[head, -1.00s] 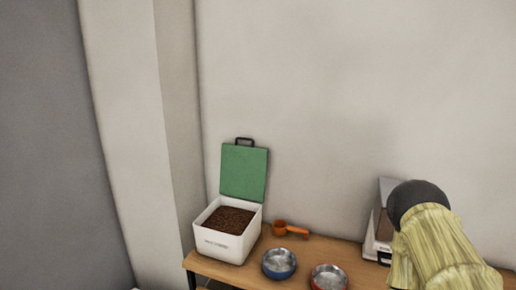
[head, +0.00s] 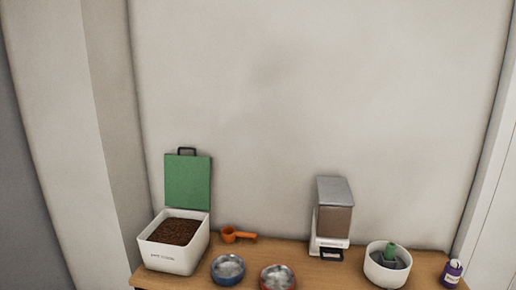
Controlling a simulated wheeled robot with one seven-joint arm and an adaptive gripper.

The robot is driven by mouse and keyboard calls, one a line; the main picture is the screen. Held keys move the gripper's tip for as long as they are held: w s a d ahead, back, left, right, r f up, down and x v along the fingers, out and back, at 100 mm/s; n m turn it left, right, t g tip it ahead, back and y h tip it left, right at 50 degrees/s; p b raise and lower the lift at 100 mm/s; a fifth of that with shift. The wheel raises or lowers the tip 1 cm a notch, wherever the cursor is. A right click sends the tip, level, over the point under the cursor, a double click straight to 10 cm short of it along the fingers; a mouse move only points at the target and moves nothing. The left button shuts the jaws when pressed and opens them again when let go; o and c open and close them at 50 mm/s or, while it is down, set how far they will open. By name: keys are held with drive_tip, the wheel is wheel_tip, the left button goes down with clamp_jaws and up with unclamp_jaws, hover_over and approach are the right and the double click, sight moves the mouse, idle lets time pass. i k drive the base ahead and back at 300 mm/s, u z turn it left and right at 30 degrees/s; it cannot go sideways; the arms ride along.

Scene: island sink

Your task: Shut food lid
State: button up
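A white food bin (head: 174,256) stands at the left end of the wooden table, filled with brown kibble (head: 174,231). Its green lid (head: 188,182) is open and stands upright at the back of the bin, with a dark handle (head: 187,151) on its top edge. My gripper is not in view.
An orange scoop (head: 238,235) lies right of the bin. A blue bowl (head: 228,270) and a red bowl (head: 278,278) sit in front. Further right on the table (head: 345,278) are a dispenser (head: 333,218), a white round container (head: 387,268) and a purple jar (head: 452,273).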

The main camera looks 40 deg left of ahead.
sight(188, 178)
drive_tip(key=z, duration=0.4)
drive_tip(key=i, duration=1)
drive_tip(key=u, duration=2.85)
